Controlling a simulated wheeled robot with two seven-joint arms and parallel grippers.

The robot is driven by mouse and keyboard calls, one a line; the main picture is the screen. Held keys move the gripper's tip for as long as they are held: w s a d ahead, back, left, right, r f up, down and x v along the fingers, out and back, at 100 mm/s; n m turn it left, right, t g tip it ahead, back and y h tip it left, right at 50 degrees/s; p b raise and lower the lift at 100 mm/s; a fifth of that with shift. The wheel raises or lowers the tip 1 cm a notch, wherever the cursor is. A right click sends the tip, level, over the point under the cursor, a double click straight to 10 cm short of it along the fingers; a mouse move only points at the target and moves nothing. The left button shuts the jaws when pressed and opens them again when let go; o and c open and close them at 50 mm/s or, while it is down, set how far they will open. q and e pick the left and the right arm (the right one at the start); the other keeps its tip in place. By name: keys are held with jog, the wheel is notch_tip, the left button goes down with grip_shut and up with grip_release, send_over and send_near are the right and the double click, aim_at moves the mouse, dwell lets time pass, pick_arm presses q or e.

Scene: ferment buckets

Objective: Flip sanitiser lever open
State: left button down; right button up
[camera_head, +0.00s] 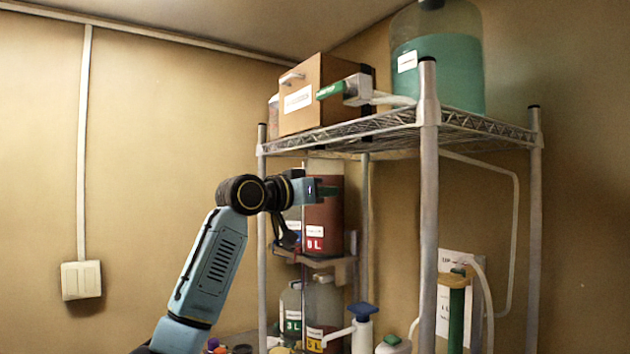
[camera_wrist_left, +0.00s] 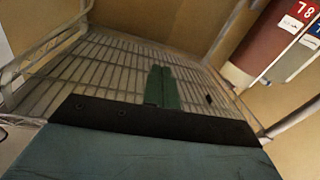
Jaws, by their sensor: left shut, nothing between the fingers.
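The sanitiser valve is a grey block (camera_head: 357,89) at the front edge of the top shelf, with a green lever (camera_head: 329,90) pointing left from it. A large clear vessel of teal liquid (camera_head: 440,62) stands behind and to the right. My left gripper (camera_head: 332,190) is below the top shelf, well below the lever and apart from it, in front of a dark red container (camera_head: 325,222). Its two green fingers are together and empty, as the left wrist view also shows (camera_wrist_left: 162,84). The lever does not show in the wrist view. My right gripper is not in view.
The wire top shelf (camera_head: 395,126) lies over my left gripper; its front post (camera_head: 428,220) stands to the right. A brown box (camera_head: 312,92) sits left of the valve. Bottles, including a blue-topped pump bottle (camera_head: 362,330), stand below. The space left of the rack is open.

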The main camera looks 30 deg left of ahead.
pick_arm(q)
jog(key=s+r+m+t+h, duration=0.1)
jog(key=s+r, duration=0.7)
jog(key=r, duration=0.2)
jog(key=s+a+r+m+t+h, duration=0.1)
jog(key=s+r+h, duration=0.1)
jog(key=s+r, duration=0.5)
notch_tip(320, 180, up, 4)
jog(key=shift+s+a+r+m+t+h+p, duration=0.25)
jog(key=shift+s+a+m+t+h+p, duration=0.05)
jog(key=shift+s+m+p, duration=0.1)
jog(key=shift+w, duration=0.1)
notch_tip(320, 180, up, 4)
jog(key=f+p, duration=0.1)
jog(key=p, duration=0.4)
send_over(333, 92)
jog(key=s+a, duration=0.2)
jog(key=a, duration=0.2)
jog(key=f, duration=0.2)
jog(key=w+f, duration=0.1)
jog(key=shift+w+d+f, duration=0.1)
jog(key=shift+d+f, duration=0.2)
jog(key=shift+f, duration=0.05)
